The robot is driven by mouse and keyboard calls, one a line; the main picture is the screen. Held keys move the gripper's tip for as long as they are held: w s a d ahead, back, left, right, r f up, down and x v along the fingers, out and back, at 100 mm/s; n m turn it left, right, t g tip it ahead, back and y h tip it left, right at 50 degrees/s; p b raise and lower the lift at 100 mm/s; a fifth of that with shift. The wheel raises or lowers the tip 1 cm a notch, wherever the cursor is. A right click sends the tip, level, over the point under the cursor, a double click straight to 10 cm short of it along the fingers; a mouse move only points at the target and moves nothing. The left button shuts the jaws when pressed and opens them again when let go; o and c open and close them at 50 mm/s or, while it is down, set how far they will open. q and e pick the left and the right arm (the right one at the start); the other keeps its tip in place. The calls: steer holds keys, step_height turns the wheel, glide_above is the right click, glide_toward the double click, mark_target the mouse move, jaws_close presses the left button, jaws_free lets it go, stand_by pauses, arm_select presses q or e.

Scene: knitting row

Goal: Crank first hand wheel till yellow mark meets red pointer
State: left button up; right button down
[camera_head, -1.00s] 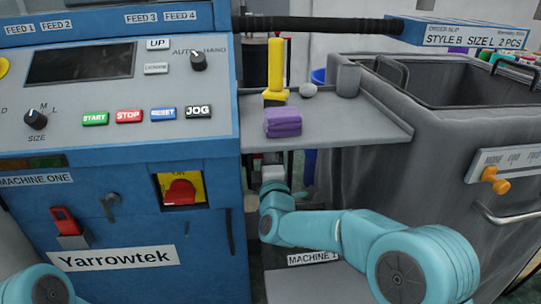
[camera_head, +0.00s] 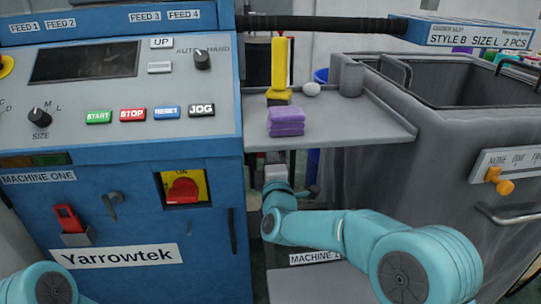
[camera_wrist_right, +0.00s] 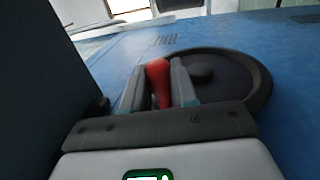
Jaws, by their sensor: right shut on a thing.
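The hand wheel (camera_wrist_right: 232,76) is a dark round disc with a hub on the blue side of a machine, in the right wrist view. Its red handle (camera_wrist_right: 158,72) stands between the two fingers of my right gripper (camera_wrist_right: 168,88), which is shut on it. In the head view my right arm reaches to the gap beside the machine, below the grey shelf; the fingers and the wheel are hidden there. Neither a yellow mark nor a red pointer on the wheel can be made out. My left gripper is out of view; only part of my left arm shows at bottom left.
The blue machine's control panel (camera_head: 120,128) fills the left. A grey bin (camera_head: 425,150) stands at right, close to my arm.

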steer(key=shift+d+f, duration=0.1)
steer(key=shift+f, duration=0.5)
steer(key=c, duration=1)
jaws_free()
steer(key=shift+w+f, duration=0.1)
steer(key=shift+w, duration=0.2)
steer(key=shift+r, duration=0.3)
steer(key=shift+s, duration=0.2)
steer(key=shift+s, duration=0.25)
steer(key=s+f+p, duration=0.2)
steer(key=s, duration=1.3)
steer(key=shift+s+d+f, duration=0.2)
steer(key=shift+s+f, duration=0.05)
steer(key=shift+f, duration=0.15)
steer(key=shift+o, duration=0.3)
